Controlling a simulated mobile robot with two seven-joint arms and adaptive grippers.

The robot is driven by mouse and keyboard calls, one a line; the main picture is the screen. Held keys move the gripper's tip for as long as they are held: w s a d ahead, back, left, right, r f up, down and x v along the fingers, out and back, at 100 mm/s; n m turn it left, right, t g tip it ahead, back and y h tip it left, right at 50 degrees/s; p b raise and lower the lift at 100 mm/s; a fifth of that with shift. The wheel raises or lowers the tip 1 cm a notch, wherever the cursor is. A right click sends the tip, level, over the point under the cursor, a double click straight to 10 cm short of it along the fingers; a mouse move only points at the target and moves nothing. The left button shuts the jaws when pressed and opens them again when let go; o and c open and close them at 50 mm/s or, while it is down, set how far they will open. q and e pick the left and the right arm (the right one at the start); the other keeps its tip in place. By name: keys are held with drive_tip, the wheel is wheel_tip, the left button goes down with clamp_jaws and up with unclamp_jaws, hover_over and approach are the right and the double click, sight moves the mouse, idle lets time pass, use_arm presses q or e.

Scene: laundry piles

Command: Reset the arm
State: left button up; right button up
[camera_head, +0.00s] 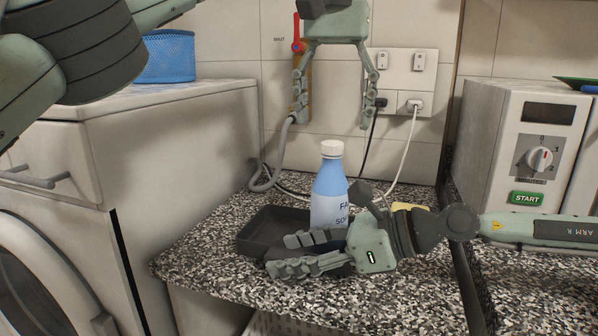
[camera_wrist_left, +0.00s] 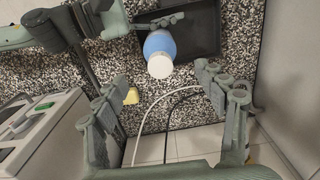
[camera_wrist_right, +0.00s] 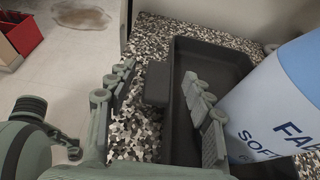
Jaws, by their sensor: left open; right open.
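My left gripper (camera_head: 334,122) hangs open and empty high in front of the tiled wall, fingers pointing down. In the left wrist view its fingers (camera_wrist_left: 165,85) are spread with nothing between them. My right gripper (camera_head: 281,255) is low over the speckled counter, at the near side of the dark tray (camera_head: 258,232), fingers pointing left. It is open and empty; its spread fingers also show in the right wrist view (camera_wrist_right: 160,82). A blue and white softener bottle (camera_head: 329,188) stands upright just behind the right gripper, outside its jaws. Its base is hidden.
A yellow block (camera_head: 410,206) lies behind the right wrist. A washing machine (camera_head: 30,270) and blue basket (camera_head: 168,56) are at the left. Hose and cables run along the wall. The counter's front (camera_head: 225,285) is clear.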

sight(333, 143)
use_arm(q)
drive_tip(key=shift+f, duration=1.8)
drive_tip(key=shift+r, duration=0.1)
